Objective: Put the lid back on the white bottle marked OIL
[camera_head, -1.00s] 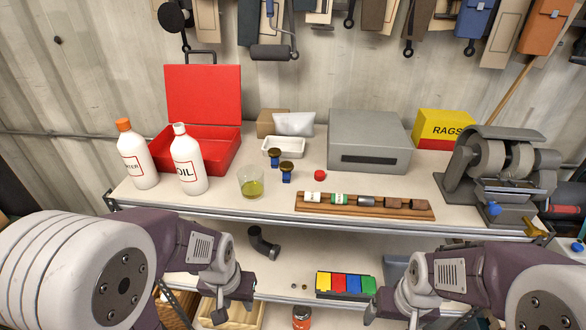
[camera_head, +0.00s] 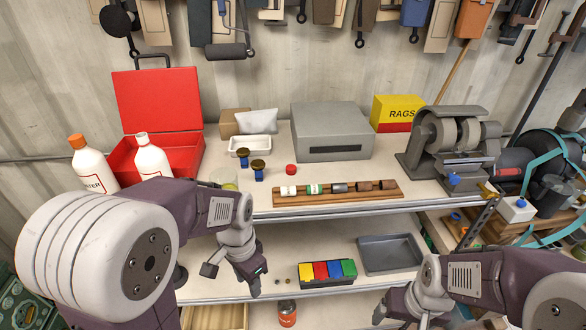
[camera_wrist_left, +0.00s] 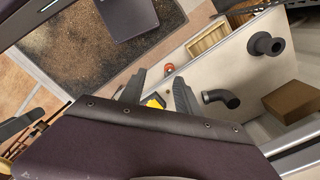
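The white OIL bottle (camera_head: 152,157) stands on the upper shelf in front of the red toolbox; its neck shows white with no coloured cap. My left arm hides its lower part and label. A small red round lid (camera_head: 291,169) lies on the shelf behind the wooden strip. My left gripper (camera_head: 233,282) is below the front edge of the upper shelf, well apart from both. In the left wrist view (camera_wrist_left: 158,94) its two fingers stand apart with nothing gripped between them.
An orange-capped bottle (camera_head: 87,163) stands left of the OIL bottle. My left arm partly covers a glass of yellowish liquid (camera_head: 224,180). The wooden strip (camera_head: 337,196) with several small cylinders lies along the front edge. A grey box (camera_head: 332,131) and a bench grinder (camera_head: 450,140) stand right.

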